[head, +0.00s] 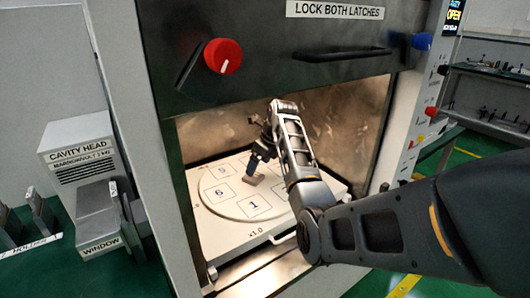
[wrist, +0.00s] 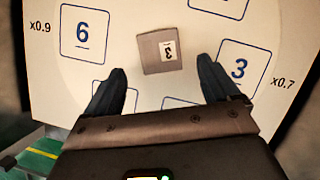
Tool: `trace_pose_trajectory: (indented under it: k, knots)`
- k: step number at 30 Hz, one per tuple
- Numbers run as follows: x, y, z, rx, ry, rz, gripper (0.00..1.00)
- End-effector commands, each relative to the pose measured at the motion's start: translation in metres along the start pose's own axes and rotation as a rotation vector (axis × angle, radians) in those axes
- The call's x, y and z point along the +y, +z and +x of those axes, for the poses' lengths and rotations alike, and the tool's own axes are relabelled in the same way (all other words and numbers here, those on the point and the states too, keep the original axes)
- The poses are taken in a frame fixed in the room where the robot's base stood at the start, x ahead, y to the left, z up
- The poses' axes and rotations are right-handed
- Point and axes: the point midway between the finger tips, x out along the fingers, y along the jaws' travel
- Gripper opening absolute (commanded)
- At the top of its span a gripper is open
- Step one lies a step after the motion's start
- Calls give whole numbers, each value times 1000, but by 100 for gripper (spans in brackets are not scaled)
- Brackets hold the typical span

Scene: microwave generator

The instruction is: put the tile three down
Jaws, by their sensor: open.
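The tile three (wrist: 150,58) is a small grey-brown block with a white label reading 3, upside down in the wrist view. It lies on the pale round plate, between the printed squares and not inside one. In the head view the tile (head: 253,180) shows just below my gripper (head: 260,162), inside the open cavity. In the wrist view my gripper (wrist: 163,86) is open, its dark fingers apart, with the tile just past and between the fingertips. The printed square 3 (wrist: 241,70) is to the right of the tile, marked x0.7, and looks empty.
The printed square 6 (wrist: 83,36) is left of the tile. The square 1 (head: 254,205) lies near the front of the white tray (head: 225,240). The cavity walls and the dark front panel (head: 290,60) above bound my arm.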

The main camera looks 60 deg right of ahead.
Motion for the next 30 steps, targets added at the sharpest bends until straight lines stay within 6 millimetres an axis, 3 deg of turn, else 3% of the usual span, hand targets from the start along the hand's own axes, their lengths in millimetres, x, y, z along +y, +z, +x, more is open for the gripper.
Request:
trace_pose_trajectory:
  k: [6,12,30]
  knots:
    - [0,1,-43,-3,-1,0,89]
    - [0,0,-65,-1,0,0,89]
    - [0,0,-71,0,1,-1,89]
